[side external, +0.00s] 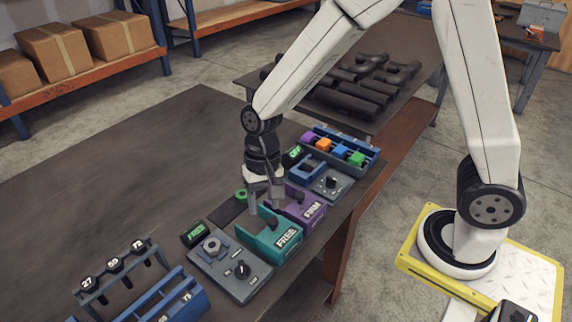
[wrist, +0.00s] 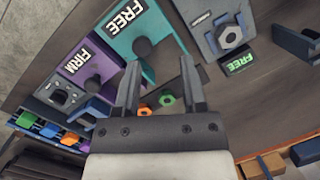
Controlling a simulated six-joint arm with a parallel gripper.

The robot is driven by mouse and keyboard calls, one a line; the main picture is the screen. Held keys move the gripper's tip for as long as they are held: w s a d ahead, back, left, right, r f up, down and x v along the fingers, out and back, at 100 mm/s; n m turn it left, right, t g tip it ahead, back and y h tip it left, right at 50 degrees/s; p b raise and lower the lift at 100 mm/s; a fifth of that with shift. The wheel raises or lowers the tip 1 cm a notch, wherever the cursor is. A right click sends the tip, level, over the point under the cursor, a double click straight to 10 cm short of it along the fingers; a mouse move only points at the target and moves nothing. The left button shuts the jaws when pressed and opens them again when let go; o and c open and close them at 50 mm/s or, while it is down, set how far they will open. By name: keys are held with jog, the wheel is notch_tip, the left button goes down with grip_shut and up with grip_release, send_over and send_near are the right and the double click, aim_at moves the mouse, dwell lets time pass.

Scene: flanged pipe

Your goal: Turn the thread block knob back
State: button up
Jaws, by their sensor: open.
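A grey block (side external: 215,272) with a hex nut (side external: 212,246) and a black knob (side external: 242,269) stands at the front of the table; I take it for the thread block. A small display reading FREE (side external: 195,232) is beside it. In the wrist view the hex nut (wrist: 232,37) and display (wrist: 238,65) show at upper right; I cannot make out the black knob there. My gripper (side external: 266,206) is open and empty behind the teal bin, away from the knob.
A teal FREE bin (side external: 270,247) and purple FIRM bin (side external: 312,211) stand beside the grey block. Another grey block with a black knob (side external: 332,182) is farther back. Green (wrist: 167,98) and orange (wrist: 145,110) rings lie near the fingers. A blue rack (side external: 165,304) stands front left. The left tabletop is clear.

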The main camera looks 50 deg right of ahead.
aim_at(241, 265)
jog(key=a+f+m+g+y, duration=0.1)
jog(key=a+m+g, duration=0.1)
jog(key=a, duration=0.5)
jog(key=shift+w+a+f, duration=0.2)
jog(key=shift+w+f, duration=0.2)
jog(key=shift+w, duration=0.05)
jog(key=shift+x, duration=3.9)
jog(key=shift+c, duration=0.2)
grip_shut()
